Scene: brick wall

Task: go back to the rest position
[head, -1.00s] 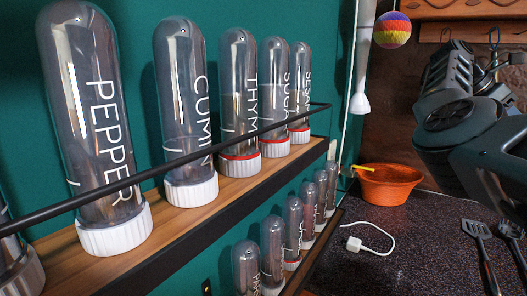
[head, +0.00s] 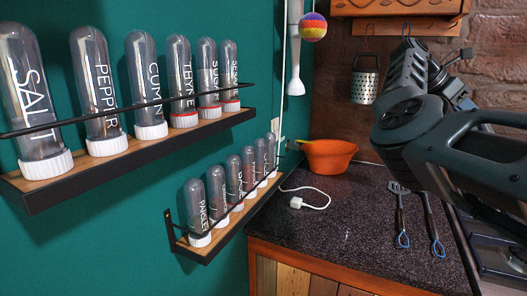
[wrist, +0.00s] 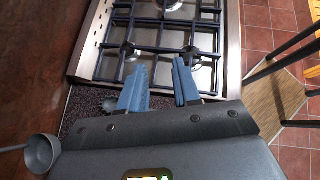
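My gripper (wrist: 160,82) shows in the wrist view as two blue fingers with a clear gap between them. It is open and nothing is held. The fingers point over the stove's edge, with the hob (wrist: 160,40) beyond them. In the head view my dark arm (head: 420,120) is folded up at the right, above the counter and beside the stove. The fingers cannot be made out clearly there.
Spice shelves (head: 130,160) line the green wall at left. The dark counter (head: 330,225) holds an orange bowl (head: 330,157), a white cable and spatulas (head: 430,215). A grater (head: 365,87) hangs behind. A grey ladle (wrist: 41,152) is close at left in the wrist view.

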